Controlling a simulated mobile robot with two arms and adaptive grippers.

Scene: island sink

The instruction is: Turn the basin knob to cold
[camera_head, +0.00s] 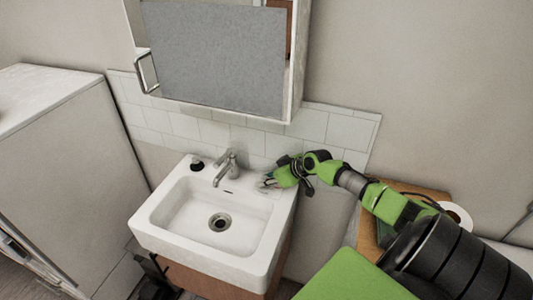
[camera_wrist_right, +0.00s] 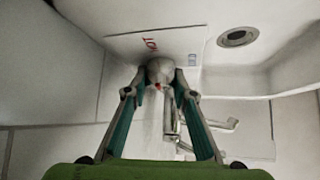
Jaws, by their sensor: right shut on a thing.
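The basin knob (camera_wrist_right: 160,71) is a small, rounded, pale grey knob with a red mark on its near side. It stands on a light plate (camera_wrist_right: 125,42) with red "HOT" lettering and a small bluish label further right in the right wrist view. My right gripper (camera_wrist_right: 160,85) is shut on the knob, one finger on each side. In the head view, my right gripper (camera_head: 272,181) is at the basin's back right corner and hides the knob. The white basin (camera_head: 172,212) has a grey faucet (camera_head: 225,168) at its back, left of the gripper. My left gripper is out of view.
A dark soap bottle (camera_head: 197,164) stands left of the faucet. A mirror cabinet (camera_head: 215,60) hangs above the basin. A pale cabinet (camera_head: 75,150) stands on the left. A paper roll (camera_head: 458,214) sits on a wooden surface at right, beside my right arm.

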